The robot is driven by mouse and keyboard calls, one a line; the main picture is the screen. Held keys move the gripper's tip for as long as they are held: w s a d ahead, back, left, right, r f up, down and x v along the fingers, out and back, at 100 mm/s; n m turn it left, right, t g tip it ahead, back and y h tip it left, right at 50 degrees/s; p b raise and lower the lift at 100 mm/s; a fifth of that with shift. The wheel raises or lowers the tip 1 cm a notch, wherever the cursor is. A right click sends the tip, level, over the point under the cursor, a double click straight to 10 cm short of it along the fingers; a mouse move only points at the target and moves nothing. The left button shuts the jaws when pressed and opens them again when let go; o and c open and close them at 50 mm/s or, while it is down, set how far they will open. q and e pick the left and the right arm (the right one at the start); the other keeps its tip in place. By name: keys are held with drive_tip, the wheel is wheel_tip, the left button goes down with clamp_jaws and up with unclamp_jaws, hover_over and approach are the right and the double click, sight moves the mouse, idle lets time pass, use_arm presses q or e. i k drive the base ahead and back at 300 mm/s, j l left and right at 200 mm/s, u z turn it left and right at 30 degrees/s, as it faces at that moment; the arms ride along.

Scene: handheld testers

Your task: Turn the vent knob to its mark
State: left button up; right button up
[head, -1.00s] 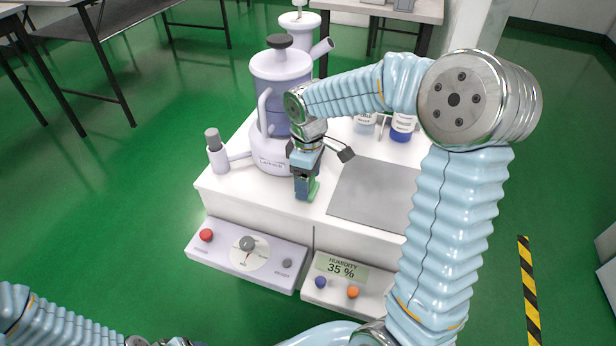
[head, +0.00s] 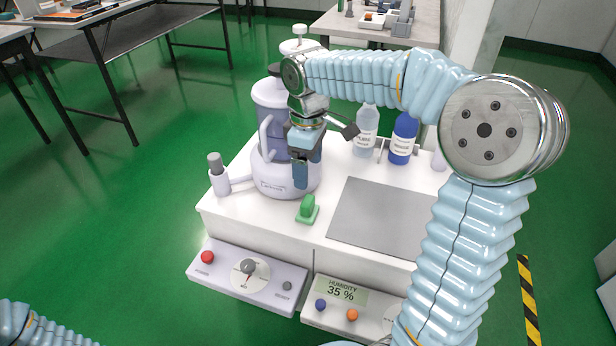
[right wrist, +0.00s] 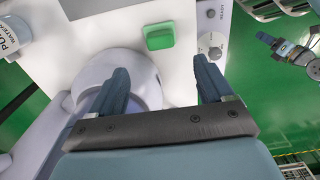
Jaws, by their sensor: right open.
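A grey knob (head: 248,267) sits on a white round dial with a red mark on the front control panel (head: 225,280). The dial's label is too small to read. A small green block-shaped piece (head: 307,211) stands on the white bench top; I cannot tell whether it is a knob or a loose part. My right gripper (head: 301,183) is open and empty, above and behind the green piece, close to the lilac vessel. In the right wrist view its fingers (right wrist: 163,82) stand wide apart, with the green piece (right wrist: 159,36) beyond them.
The lilac vessel (head: 284,178) stands behind the gripper. Two labelled bottles (head: 403,138) stand at the back right. A grey plate (head: 378,218) covers the bench's right side. A red button (head: 207,257) and a humidity display (head: 341,291) reading 35 % are in front.

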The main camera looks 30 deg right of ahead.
sight(299, 29)
drive_tip(key=z, duration=0.95)
